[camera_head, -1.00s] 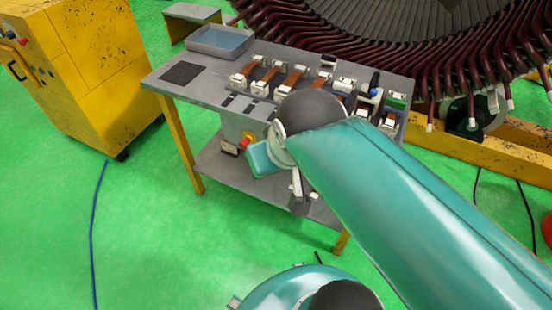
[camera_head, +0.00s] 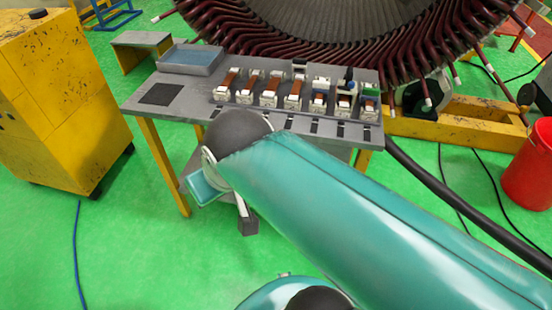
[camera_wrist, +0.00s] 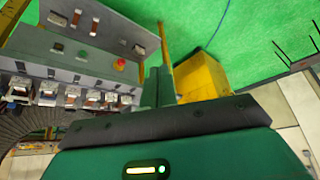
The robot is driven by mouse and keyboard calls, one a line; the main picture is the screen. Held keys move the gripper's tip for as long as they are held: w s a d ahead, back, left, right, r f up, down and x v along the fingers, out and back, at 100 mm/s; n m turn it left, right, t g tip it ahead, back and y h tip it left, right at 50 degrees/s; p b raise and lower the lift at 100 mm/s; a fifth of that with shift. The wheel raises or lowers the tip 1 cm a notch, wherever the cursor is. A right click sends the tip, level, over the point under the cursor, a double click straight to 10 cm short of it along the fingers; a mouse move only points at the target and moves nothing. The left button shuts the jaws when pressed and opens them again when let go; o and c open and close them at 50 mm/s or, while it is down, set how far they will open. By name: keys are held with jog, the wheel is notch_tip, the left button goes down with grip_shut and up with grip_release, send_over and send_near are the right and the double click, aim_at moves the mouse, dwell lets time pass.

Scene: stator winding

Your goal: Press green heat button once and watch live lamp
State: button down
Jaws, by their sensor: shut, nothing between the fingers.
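My gripper (camera_head: 246,222) hangs at the end of my teal arm in front of the workbench, its fingers closed and empty. In the wrist view my gripper's fingers (camera_wrist: 158,88) are together, apart from the grey bench front. That front carries a red button (camera_wrist: 119,64) and a small, dark, perhaps greenish round part (camera_wrist: 83,54); I cannot tell whether this is the green heat button. In the head view my arm hides this part of the bench front. I cannot make out the live lamp or its state.
The workbench (camera_head: 150,98) bears a row of copper-and-white fixtures (camera_head: 270,93), a small green block (camera_head: 371,91) and a blue-grey tray (camera_head: 190,62). A yellow cabinet (camera_head: 60,110) stands left, a large stator (camera_head: 330,25) behind, a red bucket (camera_head: 528,165) right. Green floor is open in front.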

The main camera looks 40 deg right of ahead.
jog(key=w+d+f+n+t+h, duration=0.2)
jog(key=w+d+f+t, duration=0.1)
jog(key=w+d+f, duration=0.55)
jog(key=w+d+f+n+t+h, duration=0.1)
jog(key=w+d+f+n+t, duration=0.15)
jog(key=w+d+f, duration=0.6)
jog(key=w+d+f+n+t, duration=0.3)
jog(key=d+f, duration=0.5)
jog(key=f, duration=0.1)
jog(key=s+f+t+y, duration=0.1)
jog(key=s+f+t, duration=0.2)
jog(key=s+f, duration=0.4)
jog(key=shift+s+d+f+n, duration=0.2)
jog(key=shift+s+d+n, duration=0.1)
jog(key=shift+d+n, duration=0.15)
jog(key=shift+d, duration=0.1)
jog(key=w+d, duration=0.5)
jog(key=d, duration=0.1)
jog(key=shift+w+d, duration=0.2)
jog(key=shift+d, duration=0.2)
jog(key=shift+w+d, duration=0.1)
dwell(0.6)
